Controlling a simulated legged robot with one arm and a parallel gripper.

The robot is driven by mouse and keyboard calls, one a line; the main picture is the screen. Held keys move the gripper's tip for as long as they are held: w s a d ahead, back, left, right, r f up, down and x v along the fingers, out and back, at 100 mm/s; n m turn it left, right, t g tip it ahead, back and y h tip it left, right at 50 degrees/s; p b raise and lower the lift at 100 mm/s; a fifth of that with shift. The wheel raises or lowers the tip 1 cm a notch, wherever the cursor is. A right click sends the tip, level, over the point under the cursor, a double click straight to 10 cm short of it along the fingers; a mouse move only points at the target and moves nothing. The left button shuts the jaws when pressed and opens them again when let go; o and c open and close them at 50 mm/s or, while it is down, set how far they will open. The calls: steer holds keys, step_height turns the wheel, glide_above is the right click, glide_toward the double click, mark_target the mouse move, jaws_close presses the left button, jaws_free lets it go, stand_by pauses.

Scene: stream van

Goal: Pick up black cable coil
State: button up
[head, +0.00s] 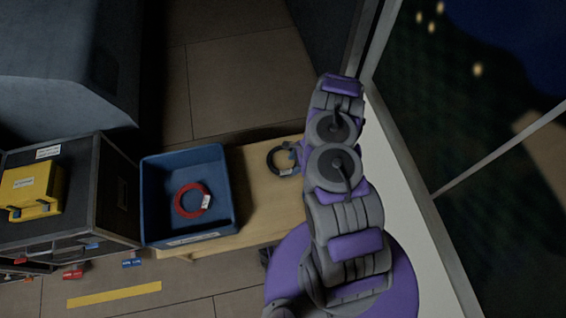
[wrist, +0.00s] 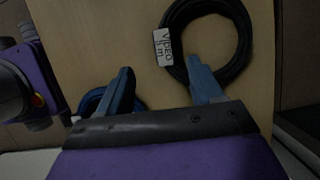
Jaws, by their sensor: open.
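The black cable coil (head: 284,159) lies flat on the wooden bench, just left of my arm in the head view. In the wrist view the black coil (wrist: 240,57) fills the upper right, with a white tag reading "VIDEO" on its left side. My gripper (wrist: 162,75) is open, its two blue-grey fingers spread apart. The right fingertip overlaps the coil's lower left part in the picture; I cannot tell whether it touches. The left fingertip is over bare wood beside a blue coil. In the head view the gripper is mostly hidden by my arm.
A blue cable coil (wrist: 93,100) lies partly behind the left finger. A blue bin (head: 228,190) holding a red cable coil (head: 180,205) stands left on the wooden bench (head: 250,205). A yellow case (head: 32,190) sits on a dark cabinet at far left. A window wall is at right.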

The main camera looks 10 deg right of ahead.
mark_target(287, 172)
steer(key=x, duration=0.2)
steer(key=shift+d+f, duration=0.15)
steer(key=shift+f, duration=0.2)
steer(key=shift+a+f+b, duration=0.4)
steer(key=shift+a+f, duration=0.05)
steer(key=shift+a, duration=0.05)
steer(key=x, duration=0.1)
steer(key=b+x, duration=0.1)
steer(key=x, duration=0.2)
steer(key=shift+w+d+f+b, duration=0.1)
steer(key=shift+w+f+b, duration=0.25)
steer(key=shift+f, duration=0.05)
steer(key=shift+r, duration=0.1)
steer(key=c, duration=0.6)
jaws_close()
